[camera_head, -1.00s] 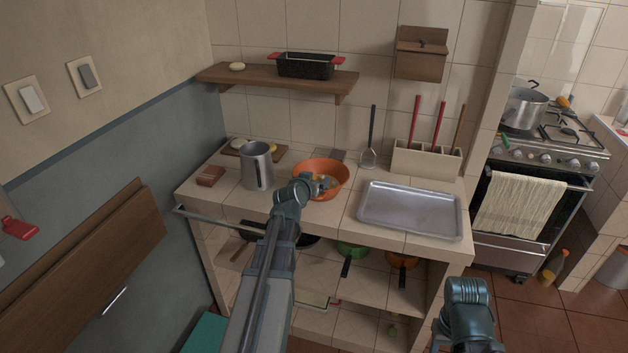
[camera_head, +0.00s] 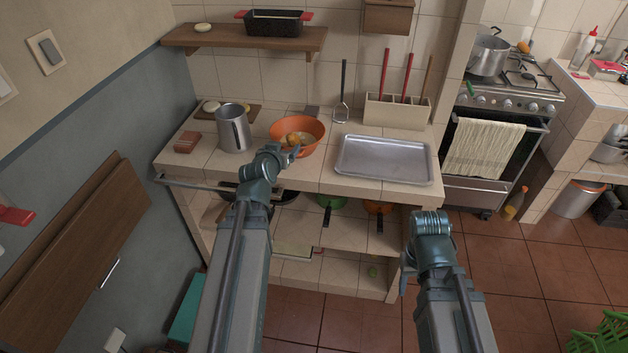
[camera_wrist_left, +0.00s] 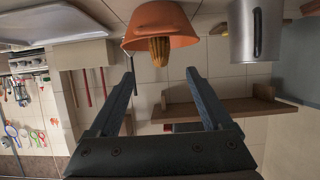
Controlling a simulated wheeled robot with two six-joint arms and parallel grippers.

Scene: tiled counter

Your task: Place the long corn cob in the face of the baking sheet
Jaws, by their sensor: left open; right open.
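The corn cob (camera_wrist_left: 160,48) is yellow-orange and sits in the orange bowl (camera_head: 306,148), with one end showing above the rim in the left wrist view; the rest is hidden. The bowl also shows in the left wrist view (camera_wrist_left: 158,18). The baking sheet (camera_head: 384,160) is a grey metal tray lying empty on the counter, right of the bowl. My left gripper (camera_head: 292,152) is in front of the bowl, and its spread, empty fingers show in the left wrist view (camera_wrist_left: 160,92). My right gripper (camera_head: 406,284) is low in front of the counter, its fingers barely visible.
A metal mug (camera_head: 233,128) stands left of the bowl. A utensil holder (camera_head: 397,112) stands behind the sheet. A shelf (camera_head: 240,40) hangs above the counter. The stove (camera_head: 495,150) is to the right. Bare tiles lie in front of the bowl.

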